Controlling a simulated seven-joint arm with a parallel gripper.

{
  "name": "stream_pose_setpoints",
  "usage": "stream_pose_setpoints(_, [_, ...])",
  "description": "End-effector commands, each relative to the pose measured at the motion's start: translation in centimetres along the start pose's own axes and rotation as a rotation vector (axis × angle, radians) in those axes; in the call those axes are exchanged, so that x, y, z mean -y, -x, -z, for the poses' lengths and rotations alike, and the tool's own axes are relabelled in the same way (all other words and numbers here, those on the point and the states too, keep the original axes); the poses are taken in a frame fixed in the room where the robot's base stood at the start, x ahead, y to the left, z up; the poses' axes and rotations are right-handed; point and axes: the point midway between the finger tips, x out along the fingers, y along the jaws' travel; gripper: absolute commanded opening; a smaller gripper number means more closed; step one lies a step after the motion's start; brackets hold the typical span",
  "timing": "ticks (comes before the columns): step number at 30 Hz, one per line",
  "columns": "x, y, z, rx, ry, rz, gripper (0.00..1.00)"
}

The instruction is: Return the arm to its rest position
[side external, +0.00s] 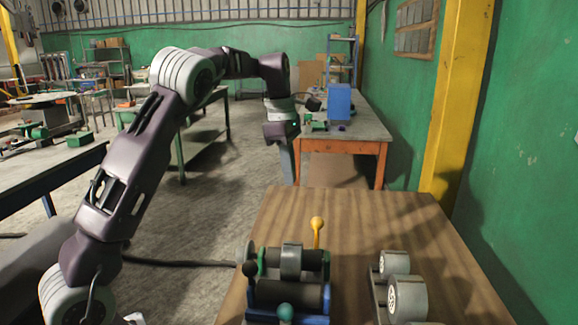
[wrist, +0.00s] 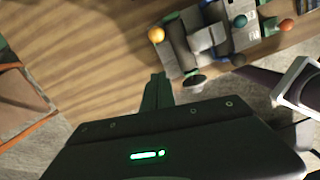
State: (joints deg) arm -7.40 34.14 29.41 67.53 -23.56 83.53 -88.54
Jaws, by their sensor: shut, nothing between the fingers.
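My arm reaches up from the lower left and bends over, with my gripper (side external: 288,172) hanging fingers down beyond the wooden table's far edge. In the wrist view my gripper (wrist: 158,85) shows its fingers together, with nothing between them. The wooden table (side external: 390,220) carries a machine with rollers, blue and green parts and a yellow ball-topped lever (side external: 317,226). The gripper is clear of the machine. The machine (wrist: 205,40) shows upper right in the wrist view, with its yellow ball (wrist: 156,34) beside the bare wood.
Grey cylindrical parts (side external: 404,290) stand at the table's right side. A bench with an orange frame (side external: 345,147) and a blue box (side external: 340,103) stands behind the gripper. A yellow column (side external: 459,100) rises at the right. The table's far part is bare.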

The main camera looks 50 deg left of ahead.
Motion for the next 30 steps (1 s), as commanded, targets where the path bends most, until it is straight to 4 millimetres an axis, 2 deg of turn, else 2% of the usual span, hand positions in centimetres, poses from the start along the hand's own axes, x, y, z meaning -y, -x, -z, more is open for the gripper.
stream_pose_setpoints(3, [-0.1,1.3,0.0,-0.001,0.002,-0.002,0.0])
stream_pose_setpoints(6, [-0.1,1.8,-0.1,-0.002,0.002,-0.001,0.0])
stream_pose_setpoints(19, [0.0,1.9,0.0,-0.002,0.002,0.0,0.0])
stream_pose_setpoints(22, [1.0,2.8,-0.2,0.015,-0.057,-0.012,0.0])
stream_pose_setpoints(23, [1.9,3.6,-0.4,0.026,-0.107,-0.025,0.0])
stream_pose_setpoints(26, [7.4,6.4,-1.0,0.069,-0.414,-0.089,0.0])
stream_pose_setpoints(28, [12.7,7.7,-1.2,0.073,-0.71,-0.154,0.0])
stream_pose_setpoints(30, [18.1,8.0,-1.0,0.042,-1.022,-0.224,0.0])
